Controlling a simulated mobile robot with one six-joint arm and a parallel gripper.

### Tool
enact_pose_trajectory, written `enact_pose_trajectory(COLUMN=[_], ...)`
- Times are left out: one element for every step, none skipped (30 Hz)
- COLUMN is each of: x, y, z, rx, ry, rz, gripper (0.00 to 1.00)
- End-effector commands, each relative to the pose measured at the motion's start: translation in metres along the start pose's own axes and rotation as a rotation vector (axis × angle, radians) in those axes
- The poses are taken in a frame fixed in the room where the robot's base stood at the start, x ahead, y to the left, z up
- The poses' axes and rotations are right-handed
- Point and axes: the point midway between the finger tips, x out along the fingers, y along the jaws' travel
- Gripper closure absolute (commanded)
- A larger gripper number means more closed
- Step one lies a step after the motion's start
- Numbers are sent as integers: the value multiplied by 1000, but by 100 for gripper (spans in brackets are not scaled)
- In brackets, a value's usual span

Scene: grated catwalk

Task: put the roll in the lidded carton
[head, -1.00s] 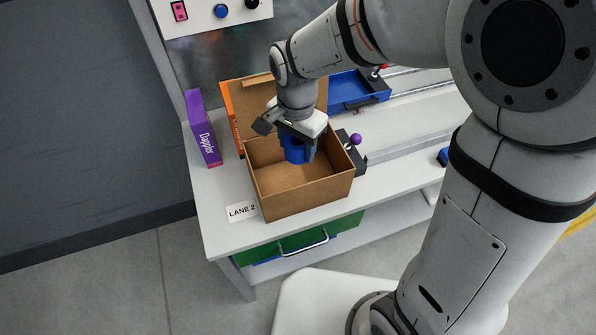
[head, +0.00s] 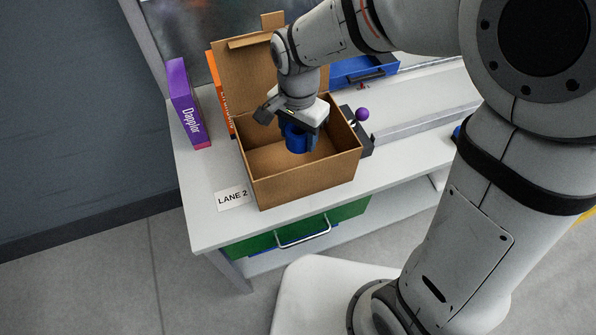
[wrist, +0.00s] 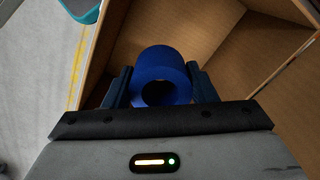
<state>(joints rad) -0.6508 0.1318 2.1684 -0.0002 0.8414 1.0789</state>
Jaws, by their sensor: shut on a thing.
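The roll (head: 297,144) is a blue ring-shaped roll, and it also shows in the wrist view (wrist: 162,66) with its hole facing the camera. My gripper (head: 299,133) is shut on it, one finger on each side in the wrist view (wrist: 160,88). The lidded carton (head: 310,187) is an open brown cardboard box on the white bench, its lid (head: 246,80) standing up at the back. The roll is over the carton's opening, at or below rim height; the head view shows no clear contact with the floor or walls.
A purple box (head: 186,103) and an orange box (head: 219,90) stand left of and behind the carton. A blue tray (head: 362,70) lies behind right. A purple-knobbed lever (head: 362,115) is close to the carton's right side. A "LANE 2" label (head: 231,199) is at the front left.

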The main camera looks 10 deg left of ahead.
Motion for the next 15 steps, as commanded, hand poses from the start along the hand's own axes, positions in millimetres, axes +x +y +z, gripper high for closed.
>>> enact_pose_trajectory(x=[9,11,14,18,22,30,35,41,48,54,58,64,67,69,72], y=[0,0,0,0,0,1,1,1,1,1,1,1,1,0,0], z=[0,0,0,0,0,0,0,0,0,0,0,0,0,0,0], rx=[0,0,0,1,1,1,1,1,1,1,1,1,1,2,2], ry=[0,0,0,-1,-2,-3,-3,-3,-2,-3,-2,-2,-2,-1,-1], rz=[-1,0,1,2,3,5,5,5,5,5,4,4,3,2,1], gripper=[72,72,72,72,72,72,72,72,72,72,72,72,72,72,72])
